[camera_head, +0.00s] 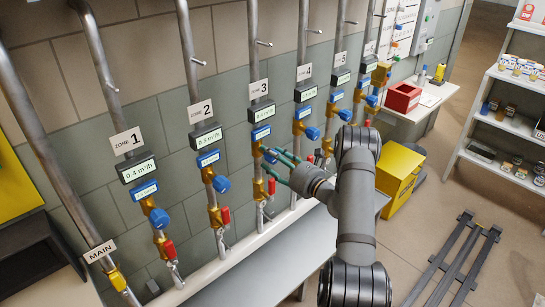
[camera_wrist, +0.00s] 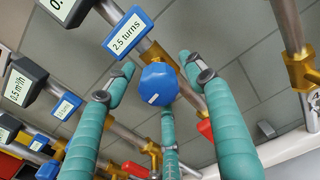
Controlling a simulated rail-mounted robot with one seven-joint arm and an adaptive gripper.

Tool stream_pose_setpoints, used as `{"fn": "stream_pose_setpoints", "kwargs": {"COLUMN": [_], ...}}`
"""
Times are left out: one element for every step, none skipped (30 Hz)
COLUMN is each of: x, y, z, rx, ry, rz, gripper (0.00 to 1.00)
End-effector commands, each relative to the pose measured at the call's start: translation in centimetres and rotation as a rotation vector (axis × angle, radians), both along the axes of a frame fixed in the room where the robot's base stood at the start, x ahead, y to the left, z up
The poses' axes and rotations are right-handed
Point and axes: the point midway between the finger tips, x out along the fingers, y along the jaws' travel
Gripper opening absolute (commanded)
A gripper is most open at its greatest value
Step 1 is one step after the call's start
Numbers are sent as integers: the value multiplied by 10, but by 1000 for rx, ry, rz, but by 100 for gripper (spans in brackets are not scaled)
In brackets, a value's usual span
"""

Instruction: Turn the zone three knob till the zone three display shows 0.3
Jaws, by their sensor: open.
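The zone three pipe carries a "3" plate (camera_head: 258,88) and a flow display (camera_head: 262,112), small in the head view, where it looks like 0.4. In the wrist view its display (camera_wrist: 66,8) is cut off after "0.". A blue-framed turns display (camera_wrist: 128,33) below it reads 2.5 turns. The blue zone three knob (camera_wrist: 158,84) shows fully in the wrist view and is mostly hidden by my fingers in the head view. My gripper (camera_head: 276,157) is open, its teal fingers spread around the knob, with visible gaps at both sides.
Zone two (camera_head: 207,138) and zone four (camera_head: 305,91) stand close on either side, with blue knobs and red-handled valves. A bench (camera_head: 240,270) runs below the pipes. A yellow box (camera_head: 402,168) stands right of my arm. Shelves (camera_head: 505,125) stand far right.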

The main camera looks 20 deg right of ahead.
Motion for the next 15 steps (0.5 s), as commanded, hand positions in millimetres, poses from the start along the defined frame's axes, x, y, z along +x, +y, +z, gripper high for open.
{"fn": "stream_pose_setpoints", "kwargs": {"x": [0,0,0,0,0,0,0,0,0,0,0,0,0,0,0], "y": [0,0,0,0,0,0,0,0,0,0,0,0,0,0,0], "z": [0,0,0,0,0,0,0,0,0,0,0,0,0,0,0], "rx": [0,0,0,0,0,0,0,0,0,0,0,0,0,0,0], "ry": [0,0,0,0,0,0,0,0,0,0,0,0,0,0,0], "rz": [0,0,0,0,0,0,0,0,0,0,0,0,-1,-1,-1], "gripper": [54,54,52,50,48,46,44,42,40,38,36,34,32,31,28]}}
